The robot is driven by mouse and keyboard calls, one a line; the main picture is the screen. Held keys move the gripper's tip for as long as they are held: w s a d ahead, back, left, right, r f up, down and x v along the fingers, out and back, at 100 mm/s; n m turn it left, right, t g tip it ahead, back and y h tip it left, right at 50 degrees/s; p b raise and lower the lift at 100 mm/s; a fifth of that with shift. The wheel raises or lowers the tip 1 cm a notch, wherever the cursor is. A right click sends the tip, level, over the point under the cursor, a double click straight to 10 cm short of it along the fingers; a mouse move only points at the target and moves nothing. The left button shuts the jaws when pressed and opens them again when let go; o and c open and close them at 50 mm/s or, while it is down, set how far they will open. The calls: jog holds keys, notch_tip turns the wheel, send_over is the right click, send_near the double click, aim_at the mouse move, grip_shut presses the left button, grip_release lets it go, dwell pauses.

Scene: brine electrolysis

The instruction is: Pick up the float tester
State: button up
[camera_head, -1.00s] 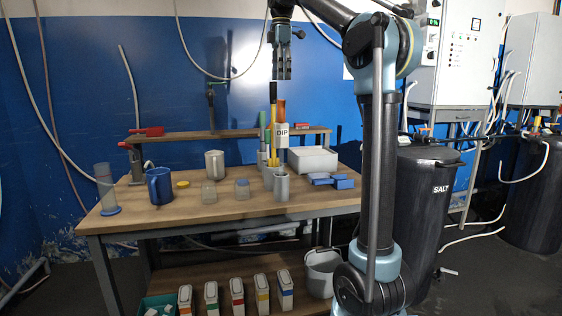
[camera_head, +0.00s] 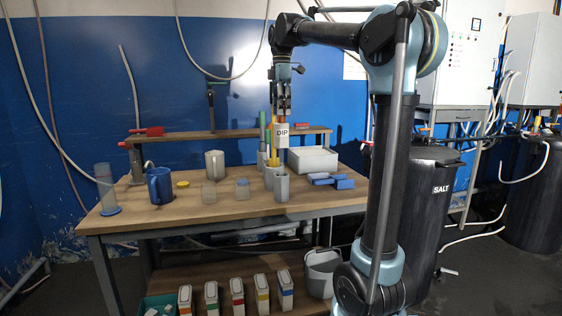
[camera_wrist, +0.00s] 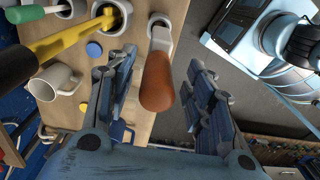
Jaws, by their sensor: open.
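No label reads "float tester". The tool below my gripper has an orange-brown handle (camera_wrist: 157,82) and a white plate (camera_head: 282,134) marked "DIP". It stands upright in a grey cup (camera_head: 281,188), also at the top of the wrist view (camera_wrist: 161,20). My gripper (camera_head: 283,109) points down over it. In the wrist view, my gripper (camera_wrist: 158,70) is open, with the handle between its two fingers and a gap visible on each side. In the head view the fingers hide the handle's top.
A yellow tool with a black handle (camera_wrist: 20,65) and a green-handled one (camera_wrist: 25,14) stand in cups close by. A white box (camera_head: 312,160), blue blocks (camera_head: 330,180), a blue mug (camera_head: 159,187) and a clear cylinder (camera_head: 105,188) share the wooden table (camera_head: 235,207).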

aim_at(282, 120)
jog(key=f, duration=0.4)
jog(key=shift+w+f, duration=0.2)
jog(key=shift+f, duration=0.2)
grip_shut()
